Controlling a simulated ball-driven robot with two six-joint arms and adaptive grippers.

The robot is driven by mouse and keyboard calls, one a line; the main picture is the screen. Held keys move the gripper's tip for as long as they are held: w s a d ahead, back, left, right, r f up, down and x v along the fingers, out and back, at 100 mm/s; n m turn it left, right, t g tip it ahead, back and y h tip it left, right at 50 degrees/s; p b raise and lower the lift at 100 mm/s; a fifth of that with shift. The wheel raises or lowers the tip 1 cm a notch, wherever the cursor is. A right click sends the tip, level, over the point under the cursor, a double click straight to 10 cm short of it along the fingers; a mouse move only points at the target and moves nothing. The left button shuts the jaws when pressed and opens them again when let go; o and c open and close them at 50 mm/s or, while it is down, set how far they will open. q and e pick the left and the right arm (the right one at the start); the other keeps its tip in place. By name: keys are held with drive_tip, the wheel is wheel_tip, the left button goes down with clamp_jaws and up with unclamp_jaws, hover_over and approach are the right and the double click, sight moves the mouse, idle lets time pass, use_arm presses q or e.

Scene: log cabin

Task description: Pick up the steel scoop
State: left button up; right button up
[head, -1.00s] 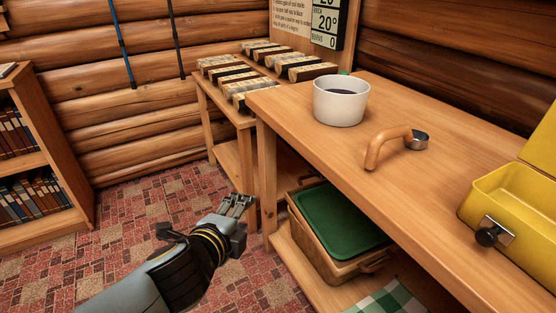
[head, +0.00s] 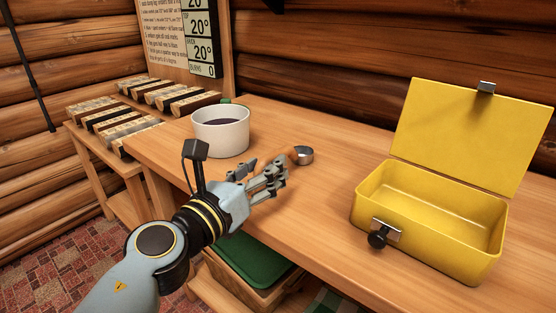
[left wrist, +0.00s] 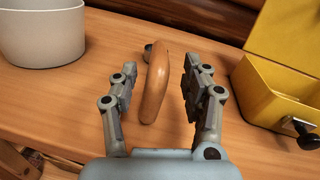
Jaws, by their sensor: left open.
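The steel scoop (head: 303,155) lies on the wooden bench; its small steel cup shows in the head view just beyond my fingers, which hide most of its handle. In the left wrist view its curved tan wooden handle (left wrist: 156,88) stands between my two fingers, apart from both, with the cup partly hidden behind its far end. My left gripper (head: 268,177) is open and empty at the bench's front edge, its fingers reaching towards the handle; it also shows in the left wrist view (left wrist: 160,92). My right gripper is not in view.
A lower shelf at left holds several wood blocks (head: 115,122). The bench between scoop and box is clear.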

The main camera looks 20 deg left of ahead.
use_arm(q)
drive_tip(key=x, duration=0.5)
drive_tip(key=shift+w, duration=0.25)
clamp_jaws()
